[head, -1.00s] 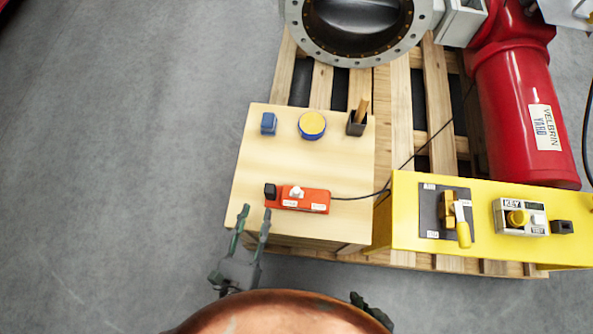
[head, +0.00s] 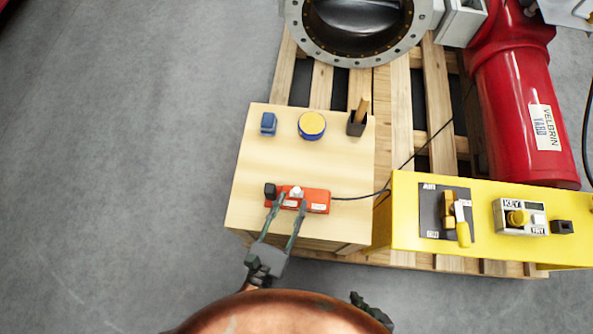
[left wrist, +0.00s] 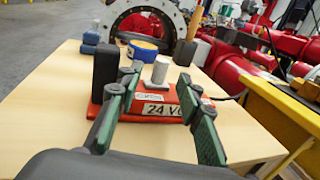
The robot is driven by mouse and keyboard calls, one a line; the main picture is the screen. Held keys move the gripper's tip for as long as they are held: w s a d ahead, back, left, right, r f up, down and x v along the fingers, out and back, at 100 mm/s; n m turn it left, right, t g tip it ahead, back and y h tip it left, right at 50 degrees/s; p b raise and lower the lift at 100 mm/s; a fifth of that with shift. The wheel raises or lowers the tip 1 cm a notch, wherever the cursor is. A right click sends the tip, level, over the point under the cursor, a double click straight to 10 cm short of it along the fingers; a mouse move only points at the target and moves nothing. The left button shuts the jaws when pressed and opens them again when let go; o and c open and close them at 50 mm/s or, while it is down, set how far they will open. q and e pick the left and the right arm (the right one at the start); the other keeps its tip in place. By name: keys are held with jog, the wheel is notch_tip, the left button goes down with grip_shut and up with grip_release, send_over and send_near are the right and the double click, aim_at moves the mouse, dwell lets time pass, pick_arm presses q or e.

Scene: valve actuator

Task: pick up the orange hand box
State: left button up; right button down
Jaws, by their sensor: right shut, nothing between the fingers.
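The orange hand box (head: 318,201) lies on the light wooden table top near its front edge, with a black block at its left end, a white knob on top and a cable from its right end. My left gripper (head: 286,200) is open, its two fingers reaching over the front of the box. In the left wrist view the box (left wrist: 150,108) sits just ahead of and between the open fingers (left wrist: 163,110); contact cannot be told. My right gripper (head: 366,304) is low in the head view, partly hidden by my body, away from the box.
On the table (head: 250,170) stand a blue block (head: 268,124), a blue and yellow round container (head: 312,126) and a black holder (head: 356,124). A yellow panel (head: 400,215) with a lever and key box is to the right. A cable (head: 350,199) runs right. Open floor lies left.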

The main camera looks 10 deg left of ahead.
aim_at(295, 195)
pick_arm(q)
jog(key=shift+x, duration=2.15)
jog(key=shift+c, duration=0.4)
grip_shut()
jog(key=shift+r, duration=0.1)
